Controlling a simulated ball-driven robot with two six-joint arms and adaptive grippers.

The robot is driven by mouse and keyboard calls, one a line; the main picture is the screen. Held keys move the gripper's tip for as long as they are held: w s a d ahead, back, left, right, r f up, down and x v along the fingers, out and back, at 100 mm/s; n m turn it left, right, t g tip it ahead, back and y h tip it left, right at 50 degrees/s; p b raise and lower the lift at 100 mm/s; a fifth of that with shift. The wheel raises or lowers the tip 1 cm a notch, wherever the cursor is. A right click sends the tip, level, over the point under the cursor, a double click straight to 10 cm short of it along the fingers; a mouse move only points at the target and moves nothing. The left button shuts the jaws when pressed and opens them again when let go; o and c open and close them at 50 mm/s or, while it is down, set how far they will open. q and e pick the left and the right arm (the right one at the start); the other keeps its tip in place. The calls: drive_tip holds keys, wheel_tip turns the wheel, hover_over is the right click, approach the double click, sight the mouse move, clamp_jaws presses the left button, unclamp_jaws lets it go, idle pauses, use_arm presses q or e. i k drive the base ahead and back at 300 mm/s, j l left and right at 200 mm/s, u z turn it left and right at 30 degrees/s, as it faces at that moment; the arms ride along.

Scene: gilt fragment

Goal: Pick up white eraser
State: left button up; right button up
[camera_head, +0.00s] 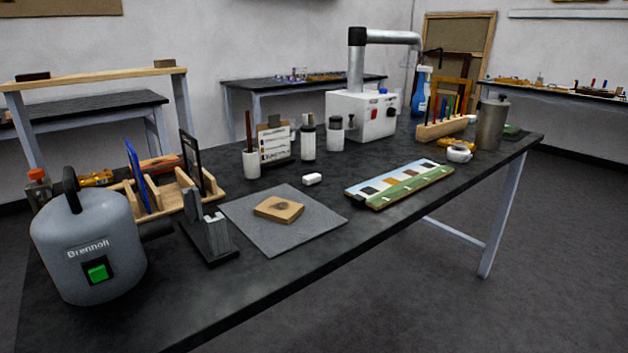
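The white eraser (312,179) is a small white block lying on the black tabletop (330,265), near the middle of the head view. It lies just behind the grey mat (242,222) and apart from it. Its sides look free, with nothing touching it. Neither of my grippers shows in this view.
A brown block (278,209) lies on the mat. A white cup (251,163) and bottles (308,138) stand behind the eraser. A sample board (400,184) lies to its right. A grey Brennoli pot (88,250) stands front left. Bare tabletop surrounds the eraser's right side.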

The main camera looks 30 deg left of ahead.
sight(311, 179)
drive_tip(key=u, duration=0.3)
drive_tip(key=i+l+u, duration=0.15)
drive_tip(key=u, duration=0.3)
drive_tip(key=i+l+u, duration=0.2)
drive_tip(key=u, duration=0.25)
drive_tip(key=i+l+u, duration=0.15)
drive_tip(key=u, duration=0.3)
drive_tip(key=k+l, duration=0.05)
drive_tip(key=l, duration=0.05)
